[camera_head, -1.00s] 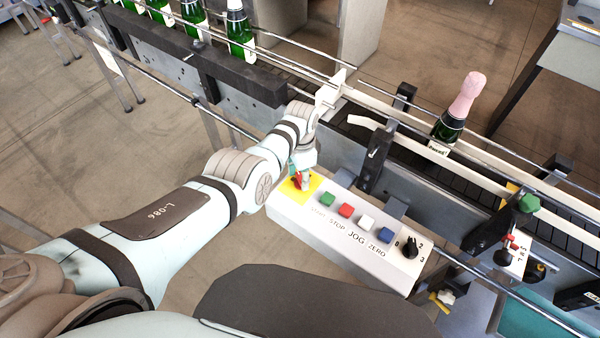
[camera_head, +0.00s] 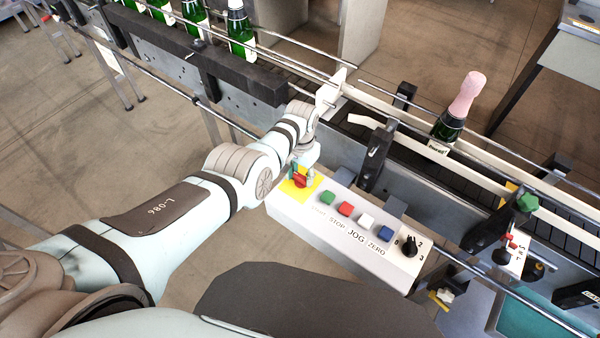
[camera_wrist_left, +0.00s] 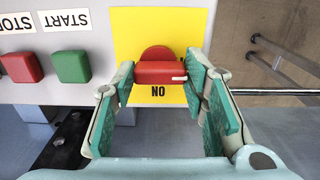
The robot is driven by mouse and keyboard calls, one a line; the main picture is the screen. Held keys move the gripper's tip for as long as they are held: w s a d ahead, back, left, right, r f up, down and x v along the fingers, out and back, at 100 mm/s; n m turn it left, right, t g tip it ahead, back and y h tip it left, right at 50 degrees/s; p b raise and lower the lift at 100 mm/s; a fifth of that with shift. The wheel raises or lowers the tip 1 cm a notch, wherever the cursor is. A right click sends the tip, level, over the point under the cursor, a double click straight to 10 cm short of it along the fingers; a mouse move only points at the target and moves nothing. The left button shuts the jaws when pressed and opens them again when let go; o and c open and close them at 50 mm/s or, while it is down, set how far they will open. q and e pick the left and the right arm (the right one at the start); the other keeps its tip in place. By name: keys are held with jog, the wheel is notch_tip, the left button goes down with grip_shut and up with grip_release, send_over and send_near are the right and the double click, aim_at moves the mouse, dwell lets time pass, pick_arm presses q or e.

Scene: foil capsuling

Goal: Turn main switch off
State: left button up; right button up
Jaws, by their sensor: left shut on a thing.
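The main switch is a red rotary handle (camera_wrist_left: 158,72) on a yellow plate (camera_wrist_left: 125,25), with an ON label, upside down, by it in the left wrist view. A short white mark shows near one end of the handle. In the head view the red handle (camera_head: 300,181) sits at the left end of the white control box. My left gripper (camera_wrist_left: 160,78) has its teal fingers on either side of the handle, shut on it. It also shows in the head view (camera_head: 302,177), reaching down over the switch. My right gripper is not in view.
The control box (camera_head: 300,212) also carries green, red, white and blue buttons and a black selector knob (camera_head: 409,245). Behind it runs a conveyor with guide rails, a pink-capped bottle (camera_head: 452,115) and several green bottles at upper left.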

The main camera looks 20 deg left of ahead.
aim_at(301, 175)
pick_arm(q)
jog(key=shift+w+r, duration=0.1)
jog(key=shift+w, duration=0.05)
jog(key=o, duration=1.2)
jog(key=shift+c, duration=0.2)
notch_tip(301, 175, up, 12)
